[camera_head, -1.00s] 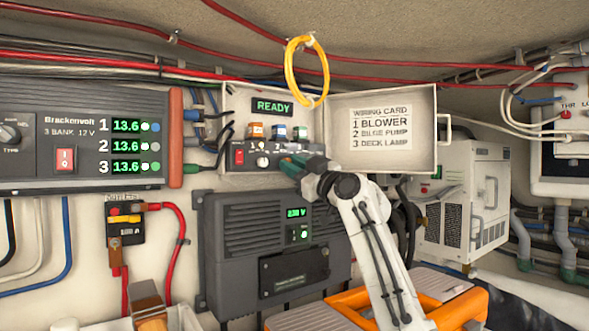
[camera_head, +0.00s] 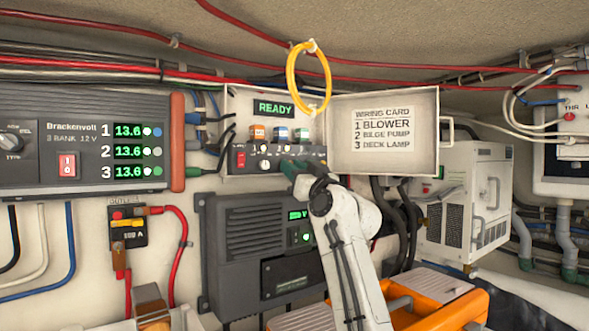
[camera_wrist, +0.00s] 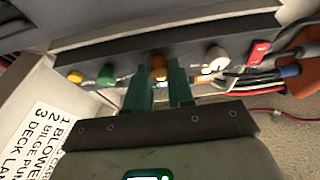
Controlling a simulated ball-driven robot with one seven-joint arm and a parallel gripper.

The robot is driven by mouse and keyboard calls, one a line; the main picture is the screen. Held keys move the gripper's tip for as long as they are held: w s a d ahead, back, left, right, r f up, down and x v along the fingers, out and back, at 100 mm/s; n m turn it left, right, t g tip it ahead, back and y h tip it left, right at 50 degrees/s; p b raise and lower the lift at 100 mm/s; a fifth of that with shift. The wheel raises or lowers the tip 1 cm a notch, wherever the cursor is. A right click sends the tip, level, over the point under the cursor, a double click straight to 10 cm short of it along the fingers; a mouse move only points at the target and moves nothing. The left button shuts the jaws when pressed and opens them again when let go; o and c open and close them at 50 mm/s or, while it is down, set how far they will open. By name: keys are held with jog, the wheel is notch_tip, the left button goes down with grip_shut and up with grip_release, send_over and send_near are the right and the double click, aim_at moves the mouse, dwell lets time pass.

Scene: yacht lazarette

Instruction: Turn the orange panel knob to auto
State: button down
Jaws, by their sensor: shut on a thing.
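The orange knob (camera_wrist: 160,67) sits in a row on a dark control strip (camera_wrist: 128,66) and shows between my fingertips in the wrist view. My gripper (camera_wrist: 165,88) has dark green fingers, shut on this knob from either side. In the head view my gripper (camera_head: 297,166) is at the right part of the control strip (camera_head: 249,158), under the lit READY display (camera_head: 273,108), and the orange knob is hidden there. The knob's pointer and the auto mark cannot be read.
Beside the orange knob are a white knob (camera_wrist: 217,57), a green knob (camera_wrist: 106,75) and a yellow knob (camera_wrist: 75,77). A red switch (camera_wrist: 258,53) is at the strip's end. The open cover (camera_head: 382,133) stands right; a yellow ring (camera_head: 308,77) hangs above.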

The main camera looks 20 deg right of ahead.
jog(key=c, duration=1)
grip_release()
jog(key=b+v, duration=0.4)
jog(key=v, duration=0.6)
jog(key=shift+s+d+f, duration=0.1)
jog(key=shift+s+f, duration=0.1)
jog(key=shift+s, duration=0.1)
